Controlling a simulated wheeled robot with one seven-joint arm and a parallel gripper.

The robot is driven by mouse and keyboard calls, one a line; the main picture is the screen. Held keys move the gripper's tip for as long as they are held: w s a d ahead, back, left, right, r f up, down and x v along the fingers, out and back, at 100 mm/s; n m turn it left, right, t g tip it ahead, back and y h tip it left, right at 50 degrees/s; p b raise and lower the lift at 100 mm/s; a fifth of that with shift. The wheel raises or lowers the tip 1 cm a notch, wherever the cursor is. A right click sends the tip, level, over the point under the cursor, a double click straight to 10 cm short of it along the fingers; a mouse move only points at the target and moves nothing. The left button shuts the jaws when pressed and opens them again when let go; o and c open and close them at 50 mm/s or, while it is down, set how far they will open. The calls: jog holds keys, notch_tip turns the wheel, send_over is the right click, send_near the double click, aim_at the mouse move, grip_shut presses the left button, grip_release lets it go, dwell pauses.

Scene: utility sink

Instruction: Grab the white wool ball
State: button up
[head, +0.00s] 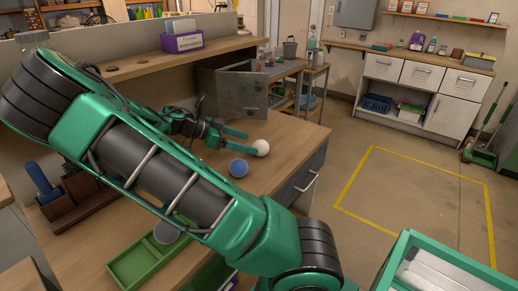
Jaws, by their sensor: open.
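The white wool ball (261,148) rests on the wooden worktop, near its right edge. My gripper (250,142) is low over the worktop, just left of the ball, with its two green fingers apart and pointing at it. The fingertips are beside or very close to the ball. I cannot tell whether they touch it. Nothing shows held between the fingers.
A blue ball (238,168) sits on the worktop just in front of my gripper. A grey ball (166,232) is at the green tray (130,266), partly behind my arm. A dark wooden block holder (75,205) stands left. A metal cabinet (240,92) stands behind.

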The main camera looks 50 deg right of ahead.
aim_at(254, 145)
jog(key=shift+x, duration=2.4)
jog(key=shift+c, duration=0.7)
jog(key=c, duration=1)
